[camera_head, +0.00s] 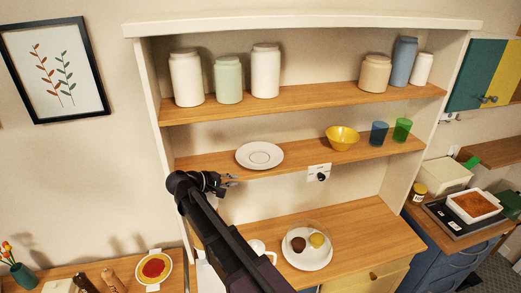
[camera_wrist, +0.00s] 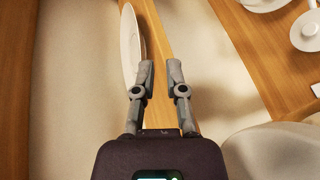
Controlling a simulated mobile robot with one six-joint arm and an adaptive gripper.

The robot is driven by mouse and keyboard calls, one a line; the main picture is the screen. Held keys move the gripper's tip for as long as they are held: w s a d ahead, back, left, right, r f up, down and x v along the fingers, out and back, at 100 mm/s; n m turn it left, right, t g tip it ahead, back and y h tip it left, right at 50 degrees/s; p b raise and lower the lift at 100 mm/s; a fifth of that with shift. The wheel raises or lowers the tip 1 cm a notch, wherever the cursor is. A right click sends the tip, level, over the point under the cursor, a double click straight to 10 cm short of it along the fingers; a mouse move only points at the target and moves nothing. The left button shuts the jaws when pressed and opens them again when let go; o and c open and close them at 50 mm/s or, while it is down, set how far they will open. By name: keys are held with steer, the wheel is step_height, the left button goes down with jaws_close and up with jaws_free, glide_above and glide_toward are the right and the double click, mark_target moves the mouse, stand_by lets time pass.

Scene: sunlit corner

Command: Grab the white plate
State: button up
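The white plate (camera_head: 259,155) lies flat at the left part of the middle wooden shelf. It shows edge-on in the wrist view (camera_wrist: 130,42), at upper left, partly behind the left finger. My gripper (camera_head: 231,180) is at the shelf's front edge, left of and slightly below the plate in the head view. In the wrist view my gripper (camera_wrist: 161,68) has its two fingers apart with nothing held between them. Whether a finger touches the plate I cannot tell.
A yellow bowl (camera_head: 342,137), a blue cup (camera_head: 379,133) and a green cup (camera_head: 402,129) stand farther right on the same shelf. Several jars stand on the shelf above. Below, another white plate (camera_head: 309,261) holds two round items.

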steer(key=shift+n+t+h, duration=0.3)
steer(key=shift+n+t, duration=0.1)
steer(key=a+r, duration=0.2)
steer(key=a, duration=0.1)
steer(key=shift+a+r, duration=0.2)
steer(key=shift+a, duration=0.1)
steer(key=shift+b+x, duration=1)
steer(key=shift+x, duration=3.35)
steer(key=shift+b+x, duration=0.7)
steer(key=shift+x, duration=1.85)
jaws_close()
